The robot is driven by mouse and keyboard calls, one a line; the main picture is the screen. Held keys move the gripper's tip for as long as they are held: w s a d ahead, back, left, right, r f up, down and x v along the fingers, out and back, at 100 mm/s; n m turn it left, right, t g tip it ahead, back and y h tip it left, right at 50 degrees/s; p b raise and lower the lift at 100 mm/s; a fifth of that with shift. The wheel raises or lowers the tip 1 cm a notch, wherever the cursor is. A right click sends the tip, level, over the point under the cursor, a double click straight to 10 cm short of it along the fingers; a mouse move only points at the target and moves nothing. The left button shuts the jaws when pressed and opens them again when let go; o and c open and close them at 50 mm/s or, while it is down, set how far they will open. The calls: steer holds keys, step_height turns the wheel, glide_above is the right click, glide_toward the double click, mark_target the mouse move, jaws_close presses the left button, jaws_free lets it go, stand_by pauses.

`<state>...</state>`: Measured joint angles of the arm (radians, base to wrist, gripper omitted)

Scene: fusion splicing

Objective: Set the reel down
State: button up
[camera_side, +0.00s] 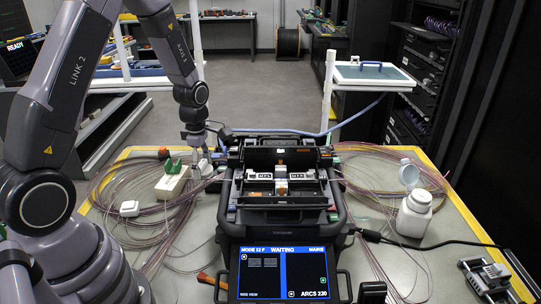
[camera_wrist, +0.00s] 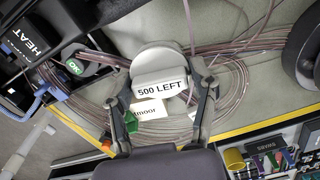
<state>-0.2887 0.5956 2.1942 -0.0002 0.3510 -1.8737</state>
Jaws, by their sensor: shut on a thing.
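The reel (camera_wrist: 160,62) is a pale round piece with a white label reading "500 LEFT". In the wrist view it sits between the two fingers of my gripper (camera_wrist: 161,95), which is shut on it. In the side view my gripper (camera_side: 204,158) is low over the left part of the bench, left of the splicer. There the reel is small and mostly hidden by the fingers. I cannot tell whether its underside touches the bench. Coiled fibre (camera_wrist: 235,95) lies around and below it in the wrist view.
A white box with a green piece (camera_side: 172,185) stands just left of my gripper. The black splicer (camera_side: 282,205), its screen reading "WAITING", fills the bench middle. A white bottle (camera_side: 414,213) and more coiled fibre are at right. The bench's front left is fairly clear.

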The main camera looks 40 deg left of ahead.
steer(key=w+d+r+m, duration=0.3)
steer(key=w+r+m, duration=0.2)
steer(key=r+m, duration=0.15)
steer(key=w+d+r+m, duration=0.35)
steer(key=r+m, duration=0.25)
steer(key=r, duration=0.2)
steer(key=s+d+f+m, duration=0.1)
steer(key=d+f+m, duration=0.2)
steer(key=m, duration=0.1)
steer(key=s+d+f+m, duration=0.2)
steer(key=d+f+m, duration=0.1)
steer(key=d+m, duration=0.1)
steer(key=s+d+f+m, duration=0.1)
steer(key=d+f+m, duration=0.2)
steer(key=f+m, duration=0.1)
steer(key=shift+s+d, duration=0.15)
steer(key=shift+d, duration=0.15)
steer(key=shift+r, duration=0.15)
